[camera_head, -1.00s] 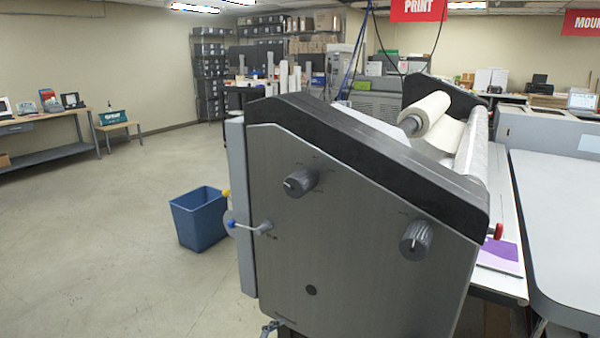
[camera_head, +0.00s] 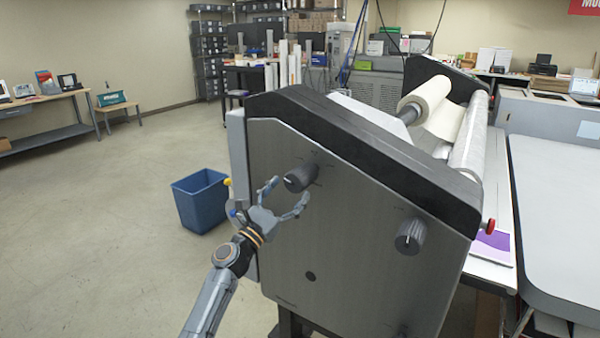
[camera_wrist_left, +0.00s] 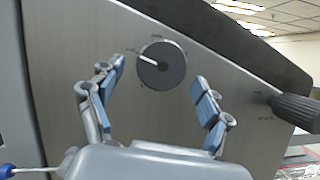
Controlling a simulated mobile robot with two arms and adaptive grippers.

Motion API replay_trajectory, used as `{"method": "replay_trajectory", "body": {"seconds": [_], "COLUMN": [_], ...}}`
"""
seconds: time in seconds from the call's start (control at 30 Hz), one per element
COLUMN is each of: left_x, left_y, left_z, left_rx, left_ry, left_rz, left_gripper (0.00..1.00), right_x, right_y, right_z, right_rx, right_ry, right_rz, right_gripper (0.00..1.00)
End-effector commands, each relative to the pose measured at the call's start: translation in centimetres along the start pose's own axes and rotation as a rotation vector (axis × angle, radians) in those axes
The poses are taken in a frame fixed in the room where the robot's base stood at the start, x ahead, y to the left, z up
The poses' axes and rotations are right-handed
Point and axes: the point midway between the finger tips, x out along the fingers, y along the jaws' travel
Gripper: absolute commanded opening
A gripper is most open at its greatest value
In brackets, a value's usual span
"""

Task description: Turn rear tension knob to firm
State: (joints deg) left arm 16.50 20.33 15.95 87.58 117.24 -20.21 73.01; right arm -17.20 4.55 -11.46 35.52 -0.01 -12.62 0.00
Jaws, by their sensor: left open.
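Two dark grey knobs stick out of the laminator's grey side panel (camera_head: 340,260). The left knob (camera_head: 300,177) is higher; the right knob (camera_head: 410,235) is lower, nearer the rollers' feed side. The printed marks are too small to read. My left gripper (camera_head: 289,190) is open in front of the left knob, its fingers apart and empty. In the left wrist view, the left knob (camera_wrist_left: 162,66) lies between and beyond the open fingertips (camera_wrist_left: 160,78), with visible gaps on both sides. Its white pointer line points left and slightly up. The right knob (camera_wrist_left: 295,108) shows at the right edge there.
A blue bin (camera_head: 201,200) stands on the floor left of the machine. A grey table (camera_head: 560,210) stands on the right.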

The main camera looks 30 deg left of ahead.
Motion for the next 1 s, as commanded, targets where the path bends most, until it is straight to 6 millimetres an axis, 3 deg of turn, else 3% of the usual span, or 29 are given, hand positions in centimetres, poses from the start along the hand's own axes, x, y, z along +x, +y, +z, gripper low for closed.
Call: {"method": "replay_trajectory", "body": {"seconds": [0.1,0.3,0.7,0.97,1.0], "left_x": [2.5,4.8,5.4,5.4,5.4], "left_y": [0.1,0.0,-0.1,-0.1,-0.1], "left_z": [0.3,0.1,-0.1,-0.1,-0.1], "left_rx": [-0.003,-0.001,0.000,0.000,0.000], "left_ry": [-0.001,0.000,0.001,0.001,0.001], "left_rz": [0.001,0.000,-0.001,-0.001,-0.001], "left_gripper": [0.78,0.78,0.78,0.25,0.24], "right_x": [-0.9,-1.3,-1.4,-1.4,-1.4], "right_y": [0.0,0.0,0.0,0.1,0.1], "right_z": [-0.1,-0.1,-0.1,-0.1,-0.2], "right_rx": [0.000,0.000,0.000,0.000,0.000], "right_ry": [0.000,0.000,0.000,0.001,0.001], "right_rz": [0.000,0.000,0.000,0.000,0.000], "right_gripper": [0.40,0.40,0.40,0.40,0.40]}}
